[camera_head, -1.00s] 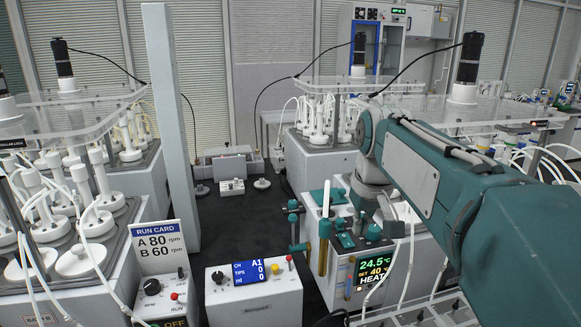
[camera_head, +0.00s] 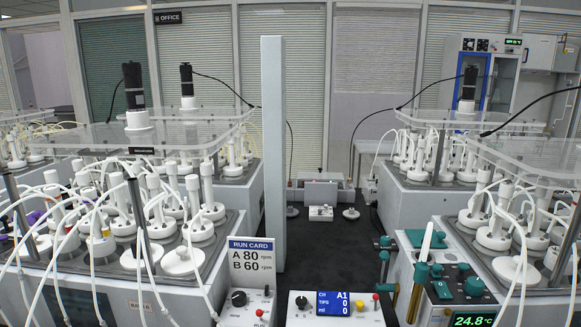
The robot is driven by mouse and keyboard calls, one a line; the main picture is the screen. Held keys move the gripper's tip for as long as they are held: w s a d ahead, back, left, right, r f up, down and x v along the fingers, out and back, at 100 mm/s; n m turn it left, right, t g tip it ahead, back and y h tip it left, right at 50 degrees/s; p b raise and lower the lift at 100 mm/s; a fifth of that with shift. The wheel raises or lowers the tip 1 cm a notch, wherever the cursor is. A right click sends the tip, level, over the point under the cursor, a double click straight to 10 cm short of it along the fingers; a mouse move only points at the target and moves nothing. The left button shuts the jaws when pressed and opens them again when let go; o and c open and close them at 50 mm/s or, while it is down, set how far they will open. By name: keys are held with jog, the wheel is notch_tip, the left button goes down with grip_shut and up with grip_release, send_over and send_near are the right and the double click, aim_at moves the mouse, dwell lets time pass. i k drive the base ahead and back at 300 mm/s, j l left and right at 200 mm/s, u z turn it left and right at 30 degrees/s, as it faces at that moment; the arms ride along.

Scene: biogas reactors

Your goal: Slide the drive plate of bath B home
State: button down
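Another clear plate (camera_head: 545,152) is at the right, cut by the frame edge. Further plates with motors stand behind, at left (camera_head: 205,114) and right (camera_head: 470,121). My gripper is not in view.
A tall grey post (camera_head: 273,150) stands beside the left bath. A run card (camera_head: 252,261) reads A 80, B 60 rpm. Control boxes (camera_head: 335,308) stand in front. A teal-fitted unit (camera_head: 450,283) is at right. Dark floor between the rows is mostly clear; tubes hang around the baths.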

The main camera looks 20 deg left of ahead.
aim_at(137, 134)
jog(key=u, duration=1.85)
